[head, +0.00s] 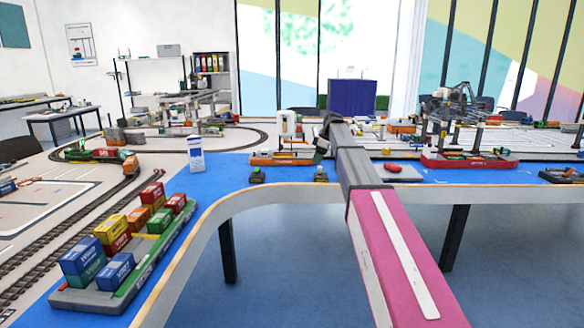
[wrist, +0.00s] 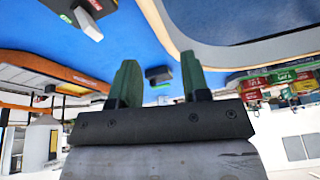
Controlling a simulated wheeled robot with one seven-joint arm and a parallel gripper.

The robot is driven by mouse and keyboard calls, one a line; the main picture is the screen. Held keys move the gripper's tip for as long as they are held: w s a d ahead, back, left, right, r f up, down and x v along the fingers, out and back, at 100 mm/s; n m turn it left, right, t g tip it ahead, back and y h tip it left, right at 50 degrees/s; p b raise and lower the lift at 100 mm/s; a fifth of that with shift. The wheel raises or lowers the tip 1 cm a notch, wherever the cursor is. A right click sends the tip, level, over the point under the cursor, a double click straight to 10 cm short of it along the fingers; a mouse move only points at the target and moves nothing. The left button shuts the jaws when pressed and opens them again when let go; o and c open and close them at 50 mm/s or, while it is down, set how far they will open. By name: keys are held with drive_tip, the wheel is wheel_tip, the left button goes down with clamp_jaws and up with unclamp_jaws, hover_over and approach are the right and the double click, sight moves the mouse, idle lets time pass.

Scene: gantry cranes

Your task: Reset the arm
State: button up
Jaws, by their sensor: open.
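My gripper (wrist: 158,70) shows in the wrist view with two green fingers spread apart and nothing held between them. In the head view my pink and grey arm reaches out over the blue table edge (head: 225,172), and my gripper (head: 321,150) is small and partly hidden at its far end. A small dark block with a green top (wrist: 158,75) shows beyond and between the fingertips, apart from them. Two small dark blocks stand on the blue surface in the head view, one at the left (head: 257,175) and one below my gripper (head: 321,175).
A white and orange model ship (head: 280,158) lies just left of my gripper. A container barge (head: 125,260) is at the front left. A white card (head: 196,154) stands upright.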

drive_tip(key=s+d+f+m+h, duration=0.2)
drive_tip(key=s+f+m, duration=0.5)
drive_tip(key=s+f, duration=1)
drive_tip(key=s+d+f+m+h, duration=0.2)
drive_tip(key=s+d+f+m, duration=0.3)
drive_tip(key=s+f, duration=1.2)
drive_tip(key=s+m, duration=0.3)
drive_tip(key=s, duration=0.4)
drive_tip(key=shift+d+m, duration=0.25)
drive_tip(key=shift+m, duration=0.05)
